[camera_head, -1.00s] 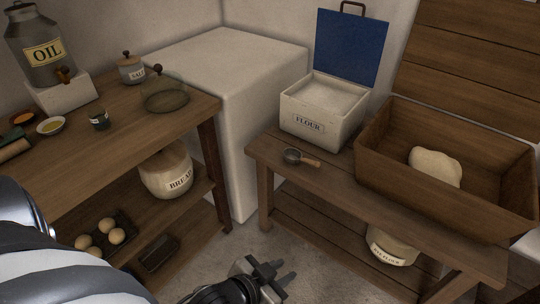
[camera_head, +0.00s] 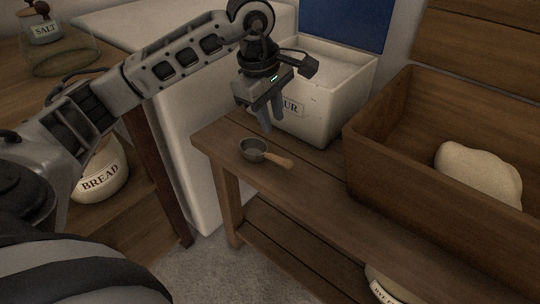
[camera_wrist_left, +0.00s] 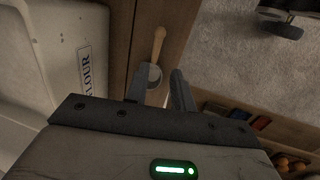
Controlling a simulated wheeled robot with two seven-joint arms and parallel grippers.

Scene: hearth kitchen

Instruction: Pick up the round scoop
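The round scoop (camera_head: 254,150) is a small dark metal cup with a light wooden handle. It lies on the wooden bench (camera_head: 300,195) near its left end, handle pointing right. My left gripper (camera_head: 273,122) is open and empty above the scoop, fingers pointing down and apart from it. In the left wrist view the scoop's cup (camera_wrist_left: 153,75) shows between the fingers (camera_wrist_left: 160,72), partly hidden by one finger. Its handle extends upward in that picture. My right gripper is not seen in the head view.
The white flour bin (camera_head: 335,105) stands just behind the scoop, its blue lid (camera_head: 345,20) raised. A wooden trough (camera_head: 400,170) with dough (camera_head: 478,172) is to the right. The bench's front edge is clear. A bread crock (camera_head: 98,180) is at left.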

